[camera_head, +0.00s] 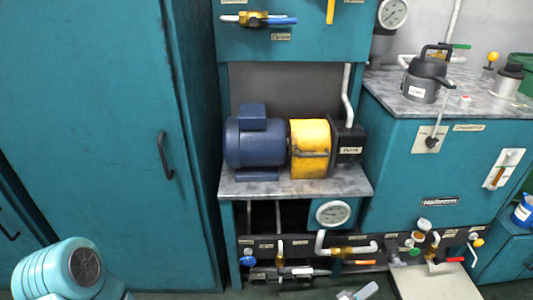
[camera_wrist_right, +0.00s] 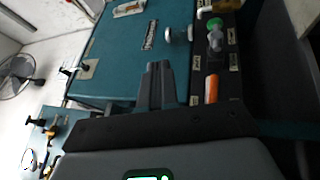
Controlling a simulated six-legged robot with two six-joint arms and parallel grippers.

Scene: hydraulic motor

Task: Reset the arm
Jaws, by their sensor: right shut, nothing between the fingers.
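My right gripper (camera_wrist_right: 156,82) shows in the wrist view as two dark grey fingers lying together, shut and empty. They point at the teal cabinet front, beside the dark valve panel. In the head view only a small light grey piece at the bottom edge, right of the middle, appears to be part of my right gripper (camera_head: 358,292). Its fingers cannot be made out there. A teal rounded arm link of mine is at the bottom left. My left gripper is not in view.
A blue motor (camera_head: 253,148), yellow coupling guard (camera_head: 310,150) and black pump (camera_head: 348,143) stand on a grey shelf (camera_head: 300,187). Below is a black valve panel (camera_head: 350,239) with several protruding handles. A tall teal cabinet (camera_head: 95,110) is left; a teal tank (camera_head: 425,170) is right.

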